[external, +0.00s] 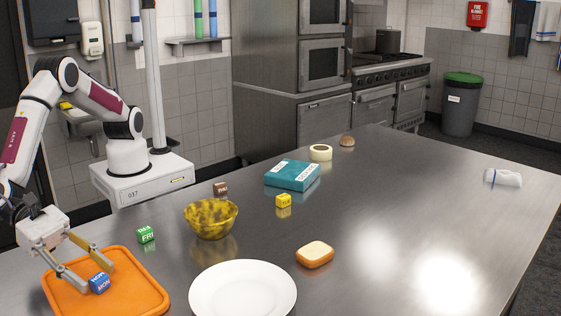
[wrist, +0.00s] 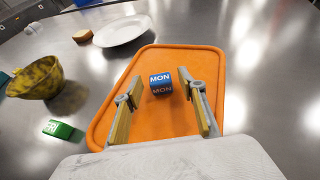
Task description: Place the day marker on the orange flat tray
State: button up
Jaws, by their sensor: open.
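The orange flat tray (external: 140,290) lies on the steel table at the lower left of the external view and fills the middle of the wrist view (wrist: 190,60). A blue day marker (external: 99,283), a small cube reading MON, rests on the tray; it also shows in the wrist view (wrist: 160,80). My gripper (external: 88,268) is above the tray, with its fingers spread on either side of the MON cube and apart from it. In the wrist view the open gripper (wrist: 165,108) has the cube just beyond and between its fingers.
A green FRI cube (external: 146,235) stands behind the tray, near a yellow patterned bowl (external: 211,218). A white plate (external: 243,291) is right of the tray. A brown cube (external: 220,189), yellow cube (external: 283,201), teal box (external: 292,175) and bread (external: 315,254) lie farther off. The table's right side is mostly clear.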

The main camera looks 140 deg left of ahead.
jog(key=v, duration=1)
jog(key=shift+r, duration=0.1)
dwell(0.5)
jog(key=w+a+r+m+t+h, duration=0.1)
jog(key=w+a+r+m+h, duration=0.15)
jog(key=w+r+m, duration=0.35)
jog(key=w+a+r+m+t+h, duration=0.1)
jog(key=r+m+h, duration=0.2)
jog(key=r, duration=0.5)
jog(key=s+a+r+m+g+h, duration=0.2)
jog(key=s+a+r+m+h, duration=0.3)
jog(key=a+r+m, duration=0.6)
jog(key=s+a+f+m+g+y, duration=0.1)
jog(key=s+a+f+m+g, duration=0.1)
jog(key=s+a+f+m, duration=0.2)
jog(key=s+a+f+m+g+y, duration=0.2)
jog(key=s+a+f+m, duration=0.3)
jog(key=s, duration=1.2)
jog(key=s+a+f+m+g+y, duration=0.2)
jog(key=s+a+f+m, duration=0.2)
jog(key=s+a+m, duration=0.7)
jog(key=a, duration=0.4)
jog(key=shift+f+m+g, duration=0.3)
jog(key=shift+f+g, duration=0.1)
